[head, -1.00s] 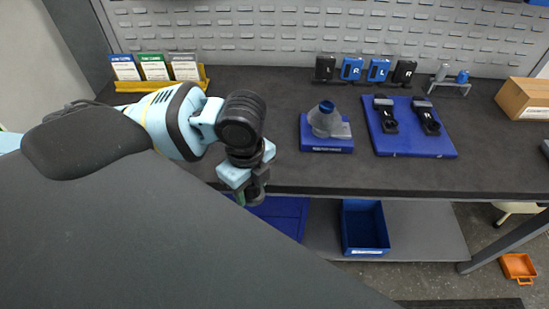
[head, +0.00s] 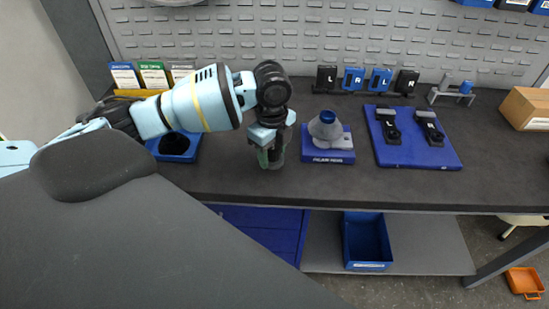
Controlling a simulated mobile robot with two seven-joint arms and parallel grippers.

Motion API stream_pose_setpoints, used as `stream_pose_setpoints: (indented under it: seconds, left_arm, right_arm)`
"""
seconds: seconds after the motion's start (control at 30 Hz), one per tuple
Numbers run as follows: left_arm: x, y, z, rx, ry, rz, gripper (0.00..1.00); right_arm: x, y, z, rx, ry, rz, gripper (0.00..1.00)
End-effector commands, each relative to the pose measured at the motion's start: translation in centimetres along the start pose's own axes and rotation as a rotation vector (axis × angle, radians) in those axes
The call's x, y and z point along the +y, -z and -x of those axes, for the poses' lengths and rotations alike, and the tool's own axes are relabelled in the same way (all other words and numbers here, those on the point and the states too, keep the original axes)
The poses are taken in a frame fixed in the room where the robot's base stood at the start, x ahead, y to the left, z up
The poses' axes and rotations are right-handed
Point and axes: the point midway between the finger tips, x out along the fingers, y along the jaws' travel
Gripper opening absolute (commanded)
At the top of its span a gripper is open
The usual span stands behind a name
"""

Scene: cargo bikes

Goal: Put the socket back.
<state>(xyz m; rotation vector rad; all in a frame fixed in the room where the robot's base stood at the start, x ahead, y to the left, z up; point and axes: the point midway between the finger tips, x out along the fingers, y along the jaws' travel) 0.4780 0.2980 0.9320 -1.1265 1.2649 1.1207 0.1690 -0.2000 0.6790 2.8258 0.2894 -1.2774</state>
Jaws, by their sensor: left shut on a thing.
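My left gripper (head: 270,155) is over the front-middle part of the dark bench, left of the blue block with the grey domed piece, pointing down. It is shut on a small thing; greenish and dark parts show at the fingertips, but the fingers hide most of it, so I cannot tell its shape. A small grey rack (head: 437,98) stands at the back right of the bench. It carries a blue socket-like piece (head: 466,87) at its right and a grey piece (head: 444,80) at its left. My right gripper is not in view.
The blue block (head: 328,158) bears a grey domed piece (head: 326,130). A blue mat (head: 440,158) with two black pedals lies right of it. Black and blue L/R blocks (head: 353,78) stand behind. A blue tray (head: 193,147) is left; a cardboard box (head: 525,107) is far right.

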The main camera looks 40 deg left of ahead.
Motion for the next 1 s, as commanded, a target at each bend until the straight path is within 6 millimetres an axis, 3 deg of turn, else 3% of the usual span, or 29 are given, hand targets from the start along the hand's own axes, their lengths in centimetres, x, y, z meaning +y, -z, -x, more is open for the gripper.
stream_pose_setpoints:
  seconds: [0.3,0.53,0.93,0.97,1.0]
  left_arm:
    - [-1.0,-0.4,-0.2,0.0,-0.001,0.002,0.06]
    - [-0.8,-0.4,-3.4,-0.001,-0.001,0.0,0.06]
    - [-0.9,-0.4,-3.8,-0.001,0.002,0.0,0.06]
    - [-0.9,-0.4,-3.8,-0.001,0.002,0.0,0.5]
    - [-0.9,-0.4,-3.8,-0.001,0.002,0.0,0.55]
  right_arm:
    - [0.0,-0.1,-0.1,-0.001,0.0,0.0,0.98]
    - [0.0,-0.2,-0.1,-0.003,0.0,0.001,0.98]
    - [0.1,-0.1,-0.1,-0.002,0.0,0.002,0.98]
    - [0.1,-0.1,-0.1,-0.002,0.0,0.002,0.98]
    - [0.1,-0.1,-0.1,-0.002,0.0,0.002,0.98]
